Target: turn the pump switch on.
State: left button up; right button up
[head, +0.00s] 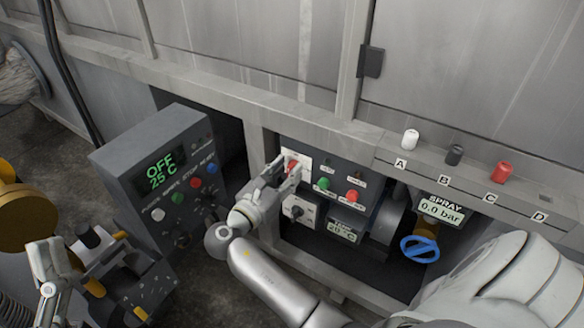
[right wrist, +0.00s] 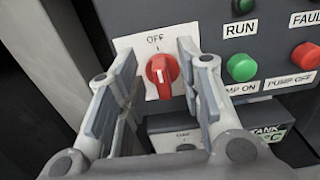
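The switch is a red rotary knob (right wrist: 162,72) on a white plate (right wrist: 133,42) marked OFF. Its pointer stands near upright, toward the OFF mark. In the head view the red knob (head: 291,165) is partly hidden by my right gripper (head: 287,171). In the right wrist view my right gripper (right wrist: 158,60) is open, one finger on each side of the knob, with gaps showing. To the right are a green PUMP ON button (right wrist: 242,67) and a red PUMP OFF button (right wrist: 305,56). My left gripper (head: 47,264) is low at the left; its opening is unclear.
A grey control box (head: 125,166) reading OFF 25 C stands left of my right arm. A blue valve wheel (head: 420,249) and SPRAY display (head: 440,210) are at the right. White, dark and red knobs sit on the ledge (head: 480,182) above.

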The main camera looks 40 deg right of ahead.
jog(key=shift+d, duration=0.1)
jog(key=shift+c, duration=0.3)
grip_shut()
